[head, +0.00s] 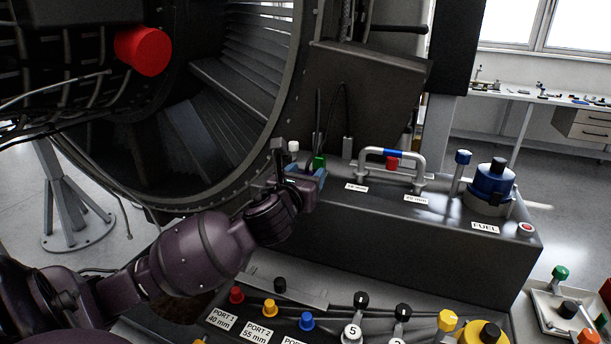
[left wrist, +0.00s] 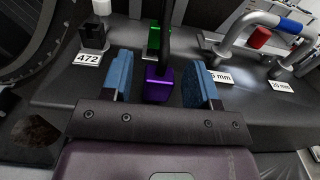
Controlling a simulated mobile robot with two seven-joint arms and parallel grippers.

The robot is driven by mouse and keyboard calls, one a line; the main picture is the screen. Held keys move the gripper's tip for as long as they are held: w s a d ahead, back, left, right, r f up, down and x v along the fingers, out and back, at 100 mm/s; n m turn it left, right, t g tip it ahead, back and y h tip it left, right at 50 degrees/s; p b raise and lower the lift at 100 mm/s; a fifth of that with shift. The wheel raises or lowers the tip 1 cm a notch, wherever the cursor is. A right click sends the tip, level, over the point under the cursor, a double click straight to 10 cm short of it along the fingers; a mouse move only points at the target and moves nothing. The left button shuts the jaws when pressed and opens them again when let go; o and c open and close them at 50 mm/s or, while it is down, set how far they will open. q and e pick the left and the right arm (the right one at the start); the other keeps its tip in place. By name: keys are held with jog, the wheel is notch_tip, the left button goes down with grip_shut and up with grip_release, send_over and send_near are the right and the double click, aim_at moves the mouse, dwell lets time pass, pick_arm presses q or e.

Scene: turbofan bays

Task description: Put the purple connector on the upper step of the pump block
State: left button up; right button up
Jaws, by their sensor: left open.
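The purple connector (left wrist: 159,84) shows in the left wrist view, upright on the top face of the pump block's upper step (left wrist: 60,88), with a dark stem or cable rising from it. Whether its base fully touches the step is hard to tell. My left gripper (head: 306,175) is open, its blue finger pads on either side of the connector with a gap at each side. In the head view the gripper hides the connector. The pump block (head: 420,240) is dark grey and stepped. My right gripper is not in view.
A green connector (left wrist: 153,42) stands just behind the purple one. A white-topped plug (left wrist: 101,8) is left, by a 472 label. A grey pipe handle (head: 392,153) and a blue FUEL cap (head: 489,181) stand to the right. The lower step holds several coloured knobs.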

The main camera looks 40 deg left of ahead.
pick_arm(q)
jog(key=shift+r, duration=0.15)
jog(key=p+v, duration=0.1)
jog(key=v, duration=1.1)
jog(key=shift+p, duration=0.35)
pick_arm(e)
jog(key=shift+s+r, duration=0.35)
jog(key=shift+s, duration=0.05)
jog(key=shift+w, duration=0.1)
